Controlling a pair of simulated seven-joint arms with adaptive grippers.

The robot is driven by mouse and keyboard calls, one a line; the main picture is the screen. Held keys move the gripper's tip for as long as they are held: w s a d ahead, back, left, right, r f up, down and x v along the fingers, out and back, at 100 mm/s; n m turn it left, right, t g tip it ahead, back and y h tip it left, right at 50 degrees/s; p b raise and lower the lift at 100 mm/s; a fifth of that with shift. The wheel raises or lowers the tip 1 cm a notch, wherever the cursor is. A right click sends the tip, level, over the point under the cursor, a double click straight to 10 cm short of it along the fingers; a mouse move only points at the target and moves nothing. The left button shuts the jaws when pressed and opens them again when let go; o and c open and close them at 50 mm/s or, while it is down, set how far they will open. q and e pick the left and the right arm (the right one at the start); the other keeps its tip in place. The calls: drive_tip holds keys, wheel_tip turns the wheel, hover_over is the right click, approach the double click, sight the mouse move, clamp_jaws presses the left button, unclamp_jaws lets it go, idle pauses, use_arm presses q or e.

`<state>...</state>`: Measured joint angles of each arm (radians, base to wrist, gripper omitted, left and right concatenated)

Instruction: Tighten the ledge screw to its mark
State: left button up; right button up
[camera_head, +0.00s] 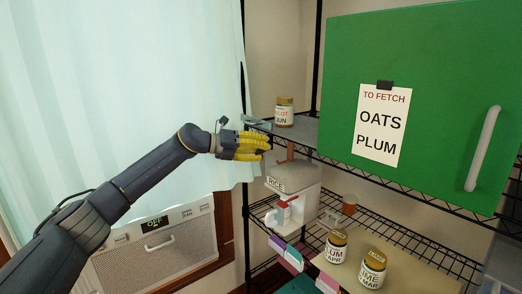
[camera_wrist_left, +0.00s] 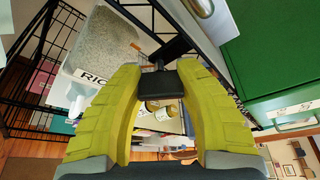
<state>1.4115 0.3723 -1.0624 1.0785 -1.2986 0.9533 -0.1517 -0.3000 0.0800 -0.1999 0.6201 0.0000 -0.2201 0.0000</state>
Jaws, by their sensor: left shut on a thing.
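My left gripper (camera_head: 268,145) is at the left front corner of the upper shelf, with its yellow fingers level with the shelf edge. In the left wrist view its fingers (camera_wrist_left: 160,85) close around a dark, block-like head on a short stem (camera_wrist_left: 158,64), which looks like the ledge screw's head. The gripper is shut on it. The fingers hide the screw in the head view, and I cannot make out a mark in either view. The ledge (camera_head: 300,131) is the grey board on the upper shelf. My right gripper is not in view.
A jar (camera_head: 285,114) stands on the ledge just right of my gripper. A green cabinet (camera_head: 440,60) with a "TO FETCH OATS PLUM" note (camera_head: 382,125) is to the right. Below are a rice dispenser (camera_head: 292,182) and jars (camera_head: 335,247). A pale curtain (camera_head: 110,80) hangs left.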

use_arm(q)
drive_tip(key=m+y, duration=0.1)
drive_tip(key=m+t, duration=0.1)
drive_tip(key=m, duration=0.1)
drive_tip(key=m+y, duration=0.1)
drive_tip(key=shift+s+d+f+m+y, duration=0.25)
drive_tip(key=shift+f+m+y, duration=0.05)
drive_tip(key=shift+f, duration=0.1)
drive_tip(key=shift+f+m+t+y, duration=0.1)
drive_tip(key=shift+m+t+y, duration=0.4)
drive_tip(key=shift+m+t, duration=0.5)
drive_tip(key=shift+a+m, duration=0.1)
drive_tip(key=shift+m, duration=0.2)
drive_tip(key=shift+w, duration=0.1)
drive_tip(key=o, duration=0.8)
drive_tip(key=shift+c, duration=0.2)
drive_tip(key=o, duration=0.6)
drive_tip(key=shift+a+r, duration=0.1)
drive_tip(key=shift+r, duration=0.1)
drive_tip(key=shift+w+r, duration=0.1)
